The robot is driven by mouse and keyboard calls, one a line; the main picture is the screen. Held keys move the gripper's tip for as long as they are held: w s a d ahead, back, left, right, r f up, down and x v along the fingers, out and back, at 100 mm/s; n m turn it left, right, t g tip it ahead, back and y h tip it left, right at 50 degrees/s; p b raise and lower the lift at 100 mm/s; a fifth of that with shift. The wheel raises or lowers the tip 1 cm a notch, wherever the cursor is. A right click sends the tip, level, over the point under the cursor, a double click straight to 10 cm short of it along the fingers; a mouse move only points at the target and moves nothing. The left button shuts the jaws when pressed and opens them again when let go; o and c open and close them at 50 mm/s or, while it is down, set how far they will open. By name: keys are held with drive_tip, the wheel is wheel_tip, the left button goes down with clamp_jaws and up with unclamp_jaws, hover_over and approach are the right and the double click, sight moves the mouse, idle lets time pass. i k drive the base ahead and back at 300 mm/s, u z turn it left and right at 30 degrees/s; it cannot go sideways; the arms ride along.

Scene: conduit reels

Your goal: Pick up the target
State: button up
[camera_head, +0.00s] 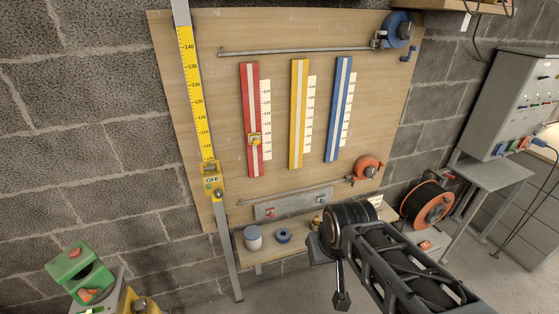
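No object is marked out as the target, so I cannot tell which thing it is. On the narrow wooden shelf (296,251) below the board stand a white jar (253,240) with a blue-grey top, a blue ring-shaped roll (283,236) and a small brass-coloured piece (317,223). My dark arm comes in from the lower right. A thin link hangs down from it to a small dark end, which seems to be my gripper (342,300), in front of and below the shelf. Its fingers cannot be made out. It appears apart from the shelf objects.
A wooden board (215,110) carries red (251,90), yellow (298,115) and blue (339,110) rails. A yellow-scaled post (189,90) stands at its left. An orange cable reel (427,205) and a control cabinet (510,100) are right. A green device (80,265) is lower left.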

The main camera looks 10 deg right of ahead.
sight(254, 139)
drive_tip(key=z, duration=1.2)
drive_tip(key=i, duration=1.5)
drive_tip(key=u, duration=4.05)
